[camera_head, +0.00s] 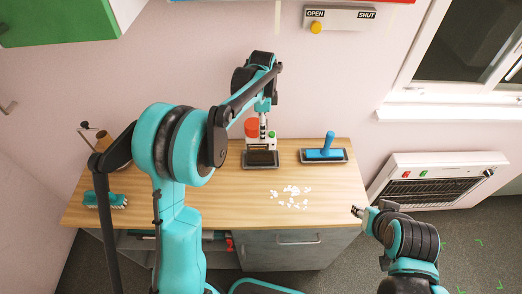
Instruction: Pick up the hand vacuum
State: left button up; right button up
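A small upright device with a red rounded part (251,127) and a green spot stands on a dark tray (260,165) at the back middle of the wooden table. It appears to be the hand vacuum, though my gripper partly hides it. My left gripper (263,124) points down from above at the device's upper part, overlapping it in the picture. I cannot tell whether its fingers touch or grasp it. My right gripper (357,211) is off the table's right front corner, away from the device. Its fingers are too small to read.
White crumbs (292,195) lie on the table (232,209). A blue-handled tool (326,150) sits on another dark tray to the right. A teal brush (105,201) lies at the left. A heater (436,181) is at the right wall. The table's front middle is mostly clear.

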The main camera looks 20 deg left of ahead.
aim_at(261, 147)
pick_arm(q)
jog(key=shift+s+f, duration=0.1)
jog(key=shift+f, duration=0.35)
jog(key=f+b, duration=0.1)
jog(key=f, duration=0.6)
jog(key=shift+a+b, duration=0.2)
jog(key=shift+b, duration=0.15)
jog(key=shift+c, duration=0.6)
grip_shut()
